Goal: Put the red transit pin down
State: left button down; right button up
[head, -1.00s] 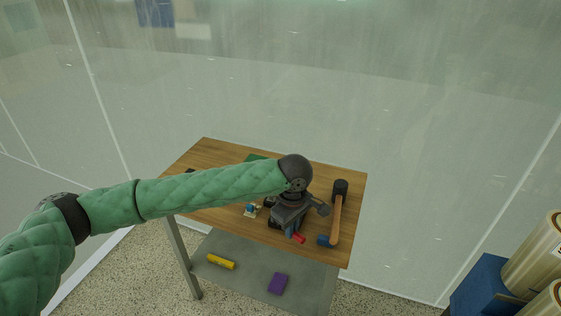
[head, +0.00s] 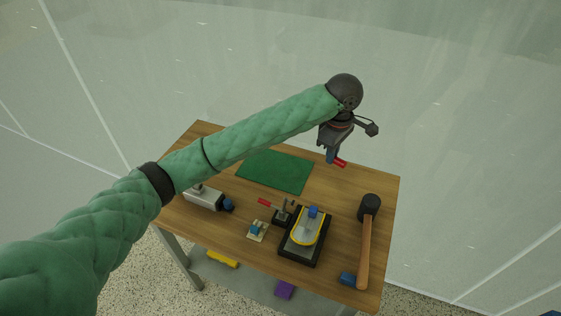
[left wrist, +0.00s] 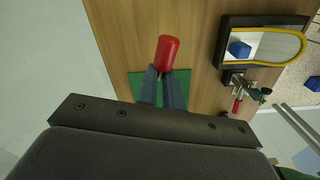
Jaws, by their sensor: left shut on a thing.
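The red transit pin (left wrist: 167,50) is held between the fingers of my left gripper (left wrist: 163,75) in the left wrist view. In the head view the red pin (head: 340,162) sticks out at the tip of my left gripper (head: 331,155), over the back right part of the wooden table (head: 375,185). The gripper is shut on the pin. I cannot tell how high the pin is above the tabletop. A green mat (head: 275,171) lies to the left of the gripper. My right gripper is in neither view.
A black-framed fixture with a yellow edge (head: 293,249) and a red-handled clamp (head: 281,218) stand mid-table. A mallet (head: 366,240) lies at the right, a grey block-shaped device (head: 204,199) at the left. The lower shelf holds a yellow item (head: 222,258) and a purple block (head: 284,290).

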pick_arm(q)
jog(key=p, duration=0.4)
send_over(292, 172)
jog(key=f, duration=0.6)
jog(key=shift+w+a+f, duration=0.1)
jog(key=shift+w+f, duration=0.1)
jog(key=shift+f, duration=0.15)
jog(key=shift+s+f+p, duration=0.15)
jog(key=shift+f+p, duration=0.55)
jog(key=shift+f, duration=1.3)
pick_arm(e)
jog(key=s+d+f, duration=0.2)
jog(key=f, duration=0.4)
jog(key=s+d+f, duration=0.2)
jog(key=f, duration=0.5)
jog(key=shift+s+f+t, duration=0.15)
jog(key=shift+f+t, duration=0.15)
pick_arm(q)
jog(key=shift+f+p, duration=0.15)
jog(key=shift+p, duration=0.15)
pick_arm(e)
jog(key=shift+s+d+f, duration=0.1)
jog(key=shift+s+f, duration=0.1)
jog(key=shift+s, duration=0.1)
